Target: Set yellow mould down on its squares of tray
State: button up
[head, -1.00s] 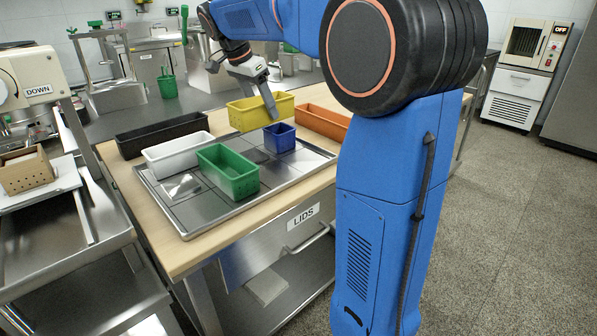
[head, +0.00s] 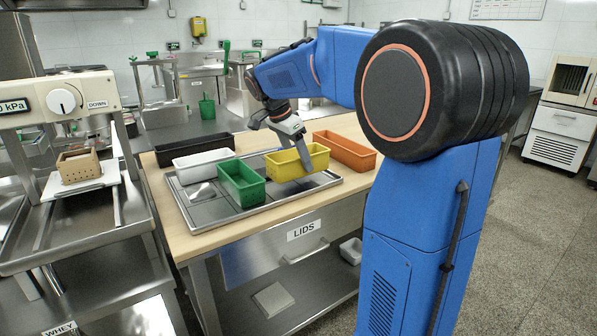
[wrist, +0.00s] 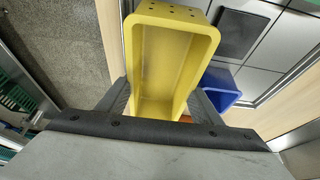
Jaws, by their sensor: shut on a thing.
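The yellow mould (head: 291,166) is a long open box, held over the right part of the metal tray (head: 206,212). My gripper (head: 302,153) is shut on the yellow mould, one finger on each side, as the wrist view (wrist: 158,100) shows. I cannot tell from the head view whether its base touches the tray. The green mould (head: 241,184) and white mould (head: 203,165) are on the tray's left part. A blue mould (wrist: 220,84) shows beside the yellow one in the wrist view; the yellow mould hides it in the head view.
A black mould (head: 192,149) stands on the wooden bench top behind the tray, and an orange mould (head: 345,150) at the right. A press with a brown perforated mould (head: 76,166) stands at the left. Bare tray squares (wrist: 265,44) show in the wrist view.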

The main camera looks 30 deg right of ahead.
jog(key=shift+f, duration=1.9)
jog(key=shift+f, duration=0.15)
jog(key=o, duration=1.2)
jog(key=v, duration=1.2)
jog(key=s+a+f+n+t+y, duration=0.1)
jog(key=s+a+f+n, duration=0.2)
jog(key=s+f+n, duration=0.3)
jog(key=s+a+f+n+t+y, duration=0.2)
jog(key=s+a+f+n, duration=0.2)
jog(key=s, duration=1)
jog(key=s+a+f+n+t+y, duration=0.1)
jog(key=s+a+f+n, duration=0.3)
jog(key=s+f+n, duration=0.3)
notch_tip(320, 180, down, 3)
jog(key=s, duration=0.3)
jog(key=shift+a+n+t, duration=0.15)
jog(key=shift+n+t, duration=0.15)
